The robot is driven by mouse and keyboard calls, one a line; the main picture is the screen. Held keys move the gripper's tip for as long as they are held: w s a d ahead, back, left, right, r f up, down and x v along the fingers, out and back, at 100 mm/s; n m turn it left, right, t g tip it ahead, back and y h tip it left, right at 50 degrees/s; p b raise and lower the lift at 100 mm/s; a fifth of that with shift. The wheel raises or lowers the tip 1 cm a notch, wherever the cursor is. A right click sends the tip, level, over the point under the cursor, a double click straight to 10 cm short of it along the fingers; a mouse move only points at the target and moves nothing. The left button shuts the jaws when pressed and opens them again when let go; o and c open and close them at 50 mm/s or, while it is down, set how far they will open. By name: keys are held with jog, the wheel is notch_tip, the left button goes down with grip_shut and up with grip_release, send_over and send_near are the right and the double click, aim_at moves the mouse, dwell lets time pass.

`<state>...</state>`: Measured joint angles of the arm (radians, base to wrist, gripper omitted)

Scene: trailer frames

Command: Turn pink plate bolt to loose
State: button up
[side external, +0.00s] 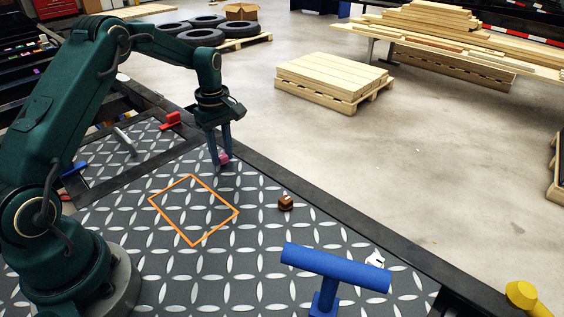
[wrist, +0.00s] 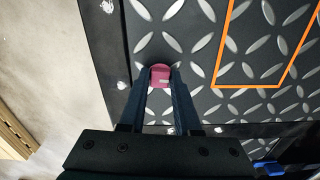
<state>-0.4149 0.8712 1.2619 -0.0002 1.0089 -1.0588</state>
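The pink plate bolt (side external: 222,158) stands at the far edge of the diamond plate, beyond the orange square. It also shows in the wrist view (wrist: 160,76), with a small pale mark on its head. My gripper (side external: 221,155) points down over it, with one finger on each side. In the wrist view the fingertips (wrist: 161,72) close in against the sides of the bolt head and no clear gap shows. The bolt's lower part is hidden from the wrist view.
A brown block-like bolt (side external: 285,203) and a small white piece (side external: 375,260) are on the plate. An orange square outline (side external: 212,232) marks the middle. A blue T-shaped handle (side external: 335,268) rises at the front right. A red part (side external: 170,121) is at the far left.

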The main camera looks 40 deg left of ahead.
aim_at(223, 157)
jog(key=shift+o, duration=1.2)
jog(key=shift+r, duration=2.55)
